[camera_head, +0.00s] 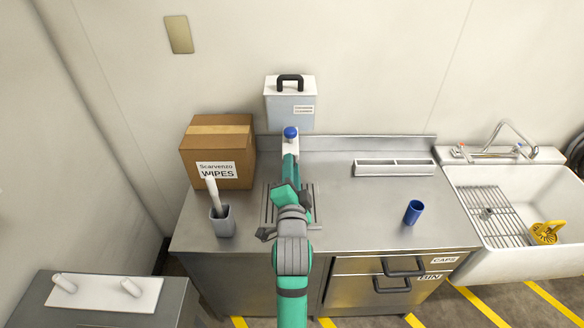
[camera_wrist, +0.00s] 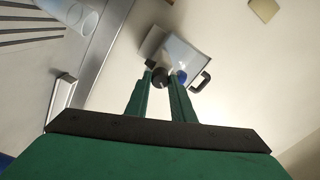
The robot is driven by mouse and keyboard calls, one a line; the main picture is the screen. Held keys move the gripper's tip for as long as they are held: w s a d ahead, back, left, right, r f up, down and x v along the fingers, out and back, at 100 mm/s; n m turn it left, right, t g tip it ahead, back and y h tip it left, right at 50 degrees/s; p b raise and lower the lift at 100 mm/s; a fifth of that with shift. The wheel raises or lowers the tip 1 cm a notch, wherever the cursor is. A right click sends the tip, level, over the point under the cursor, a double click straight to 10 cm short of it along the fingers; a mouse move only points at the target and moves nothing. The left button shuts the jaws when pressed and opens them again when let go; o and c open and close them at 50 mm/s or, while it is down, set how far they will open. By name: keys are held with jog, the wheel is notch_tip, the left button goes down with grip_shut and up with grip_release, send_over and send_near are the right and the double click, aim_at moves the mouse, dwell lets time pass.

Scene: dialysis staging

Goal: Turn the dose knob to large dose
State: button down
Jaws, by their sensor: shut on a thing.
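The dispenser (camera_head: 289,108) is a pale grey wall box with a black top handle, a label and a blue cap (camera_head: 290,132) below it. It also shows tilted in the wrist view (camera_wrist: 188,55), with the blue part (camera_wrist: 181,76) by the right finger. A dark round knob (camera_wrist: 160,78) sits between the fingertips of my gripper (camera_wrist: 161,80), which is shut on it. In the head view my arm reaches up to just below the dispenser and hides the knob. The dose marks are too small to read.
A cardboard wipes box (camera_head: 217,150) and a grey cup (camera_head: 222,220) with a white stick stand left on the steel counter (camera_head: 350,215). A blue cup (camera_head: 413,212) and a white divided tray (camera_head: 394,168) are to the right. A sink (camera_head: 515,250) adjoins. The counter's middle right is clear.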

jog(key=m, duration=1.1)
jog(key=shift+f, duration=0.25)
jog(key=shift+m, duration=0.5)
jog(key=c, duration=1.5)
grip_release()
jog(key=shift+c, duration=0.2)
jog(key=shift+r, duration=0.1)
jog(key=s, duration=1)
jog(key=shift+s, duration=0.4)
